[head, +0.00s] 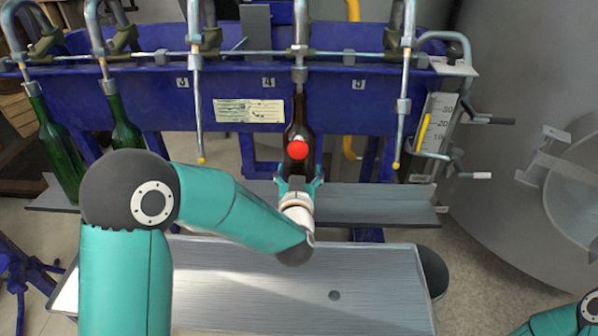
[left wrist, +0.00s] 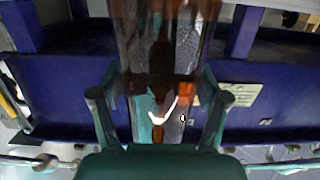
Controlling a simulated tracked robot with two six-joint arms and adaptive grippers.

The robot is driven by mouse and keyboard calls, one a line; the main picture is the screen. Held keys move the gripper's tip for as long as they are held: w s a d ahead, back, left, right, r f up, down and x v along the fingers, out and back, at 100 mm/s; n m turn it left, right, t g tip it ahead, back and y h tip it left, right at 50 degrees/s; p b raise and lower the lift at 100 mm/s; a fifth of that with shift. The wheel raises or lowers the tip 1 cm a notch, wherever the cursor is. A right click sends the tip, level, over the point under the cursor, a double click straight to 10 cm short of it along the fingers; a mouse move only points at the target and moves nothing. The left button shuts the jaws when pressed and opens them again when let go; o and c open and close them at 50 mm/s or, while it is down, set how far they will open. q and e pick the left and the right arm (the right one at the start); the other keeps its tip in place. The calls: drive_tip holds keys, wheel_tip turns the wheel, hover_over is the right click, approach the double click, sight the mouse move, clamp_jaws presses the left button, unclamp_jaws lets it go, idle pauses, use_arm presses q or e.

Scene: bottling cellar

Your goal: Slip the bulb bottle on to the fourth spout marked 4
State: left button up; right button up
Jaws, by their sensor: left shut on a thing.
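The bulb bottle (head: 298,128), dark brown glass with a red round mark, stands upright under the fourth spout (head: 299,74), beside the plate marked 4 (head: 268,82). The spout runs down to the bottle's mouth. Its lower end does not show outside the glass and seems to be inside the neck, though depth is hard to judge. My left gripper (head: 298,184) is shut on the bottle's lower part. In the left wrist view the brown glass (left wrist: 160,50) rises between the two fingers (left wrist: 162,96). My right gripper is out of view.
Green bottles (head: 58,150) (head: 126,130) hang on the two leftmost spouts. The spouts by 3 (head: 198,120) and 5 (head: 402,110) are empty. A grey shelf (head: 375,205) runs below the spouts, with a metal bench (head: 250,285) in front. A gauge (head: 436,120) stands at right.

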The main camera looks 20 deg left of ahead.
use_arm(q)
drive_tip(key=shift+f, duration=0.15)
drive_tip(key=o, duration=1.6)
drive_tip(key=shift+s+d+f, duration=0.1)
drive_tip(key=shift+s, duration=0.05)
drive_tip(key=shift+s, duration=0.2)
drive_tip(key=f+b+v, duration=0.1)
drive_tip(key=b+v, duration=0.1)
drive_tip(key=v, duration=1)
drive_tip(key=shift+s+f+b, duration=0.25)
drive_tip(key=shift+b, duration=0.05)
drive_tip(key=shift+d, duration=0.1)
